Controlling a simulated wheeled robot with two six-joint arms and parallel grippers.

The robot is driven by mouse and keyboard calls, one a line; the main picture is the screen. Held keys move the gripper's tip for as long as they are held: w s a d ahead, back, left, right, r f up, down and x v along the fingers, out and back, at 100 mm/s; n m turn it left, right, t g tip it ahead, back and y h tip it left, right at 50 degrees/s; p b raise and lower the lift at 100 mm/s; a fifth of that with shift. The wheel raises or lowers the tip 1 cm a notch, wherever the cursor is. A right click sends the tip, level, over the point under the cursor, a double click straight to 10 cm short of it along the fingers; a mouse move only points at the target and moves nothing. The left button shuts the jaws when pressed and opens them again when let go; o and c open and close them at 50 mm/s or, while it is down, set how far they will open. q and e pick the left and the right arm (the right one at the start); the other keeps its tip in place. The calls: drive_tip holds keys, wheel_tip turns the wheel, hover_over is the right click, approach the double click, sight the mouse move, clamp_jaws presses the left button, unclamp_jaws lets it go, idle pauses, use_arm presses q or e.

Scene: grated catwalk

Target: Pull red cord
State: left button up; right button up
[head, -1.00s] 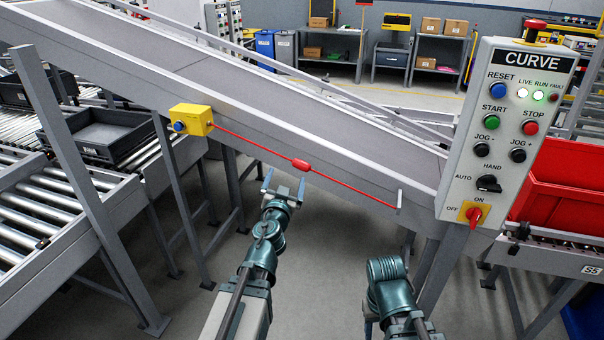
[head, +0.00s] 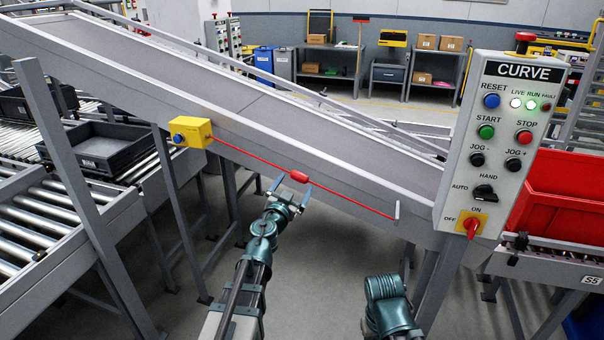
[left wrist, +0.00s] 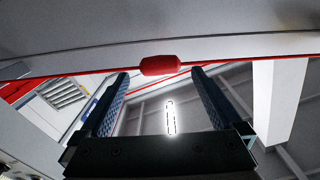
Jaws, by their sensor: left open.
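A red cord (head: 250,159) runs along the side of the sloping conveyor, from a yellow switch box (head: 190,132) with a blue button down to a small grey bracket (head: 397,210). A thicker red grip (head: 299,176) sits midway on it. My left gripper (head: 293,186) is open just below this grip, its fingers pointing up at it. In the left wrist view the red grip (left wrist: 160,65) lies just beyond the fingertips, between them in width, and the cord crosses behind them. Contact cannot be told. My right arm shows at the bottom, but its fingers are out of sight.
A grey control panel (head: 498,150) marked CURVE stands right of the cord's lower end. Red crates (head: 560,190) are behind it at right. A roller conveyor with a black tray (head: 95,150) is at left. Grey posts flank my arms; the floor between is clear.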

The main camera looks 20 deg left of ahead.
use_arm(q)
drive_tip(key=w, duration=0.8)
drive_tip(key=shift+d, duration=0.15)
drive_tip(key=shift+c, duration=0.3)
